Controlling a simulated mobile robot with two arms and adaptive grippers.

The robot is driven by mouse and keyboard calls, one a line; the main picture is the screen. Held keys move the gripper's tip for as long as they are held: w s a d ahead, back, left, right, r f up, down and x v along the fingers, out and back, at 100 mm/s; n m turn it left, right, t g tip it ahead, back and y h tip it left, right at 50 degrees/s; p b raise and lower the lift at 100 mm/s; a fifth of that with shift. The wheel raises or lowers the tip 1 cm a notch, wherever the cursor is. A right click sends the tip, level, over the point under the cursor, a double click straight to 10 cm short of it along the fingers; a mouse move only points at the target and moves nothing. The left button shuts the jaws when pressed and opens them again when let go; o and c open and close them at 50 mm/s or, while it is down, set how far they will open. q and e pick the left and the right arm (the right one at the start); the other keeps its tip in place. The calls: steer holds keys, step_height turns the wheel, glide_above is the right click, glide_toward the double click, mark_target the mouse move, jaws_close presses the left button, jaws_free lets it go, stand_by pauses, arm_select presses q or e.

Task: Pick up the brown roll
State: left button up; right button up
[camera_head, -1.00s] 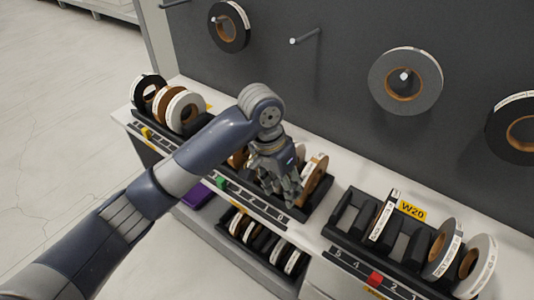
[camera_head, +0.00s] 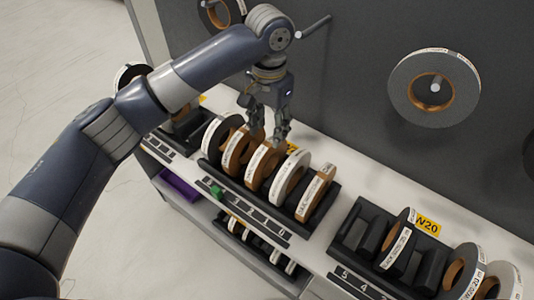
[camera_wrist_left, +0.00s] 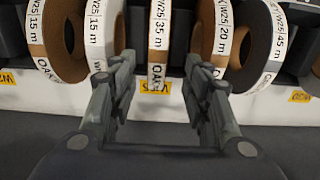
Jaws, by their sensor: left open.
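Several brown rolls with white labels stand upright in the middle black rack. One brown roll (camera_head: 262,165) is near the rack's centre, and another (camera_head: 318,192) is at its right end. My left gripper (camera_head: 265,135) is open and empty, pointing down just behind and above the rack's rolls. In the left wrist view, a brown roll labelled 35 m (camera_wrist_left: 178,45) lies ahead between the open fingers of the left gripper (camera_wrist_left: 160,75), apart from them. The fingers hide part of the neighbouring rolls. My right gripper is not in view.
A white roll (camera_head: 290,178) stands close among the brown ones. A second rack (camera_head: 350,228) with more rolls is at the right. Pegs and a hanging grey roll (camera_head: 400,90) stick out from the dark wall panel behind.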

mark_target(268, 144)
arm_select(q)
steer(key=shift+s+f, duration=0.3)
steer(key=shift+f, duration=0.35)
steer(key=shift+s+f, duration=0.25)
steer(key=shift+f, duration=0.35)
steer(key=shift+f+p, duration=0.35)
steer(key=shift+p, duration=0.1)
steer(key=f, duration=0.1)
steer(key=f+p, duration=0.1)
steer(key=f, duration=0.2)
steer(key=shift+a+f+p, duration=0.25)
steer(key=shift+f+p, duration=0.05)
steer(key=shift+f, duration=0.05)
jaws_close()
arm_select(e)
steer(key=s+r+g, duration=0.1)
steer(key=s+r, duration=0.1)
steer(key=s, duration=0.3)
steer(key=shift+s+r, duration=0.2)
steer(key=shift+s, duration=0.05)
